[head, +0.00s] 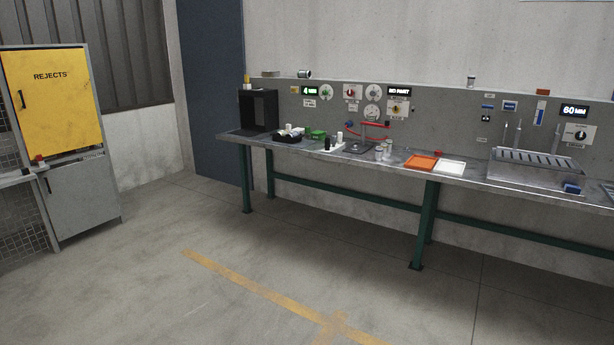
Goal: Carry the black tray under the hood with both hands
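A small black tray (291,134) sits on the left part of the steel workbench, with some small light and dark items in or behind it that are too small to tell apart. A black box-shaped hood (258,111), open at the front, stands on the bench's left end, just left of the tray. The tray is outside the hood. Neither of my grippers shows in the head view.
The long workbench (334,160) on green legs runs along the wall. Green items (316,134), an orange tray (421,162) and a white tray (452,167) lie further right. A yellow REJECTS cabinet (50,100) stands at left. The floor (230,265) before the bench is clear.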

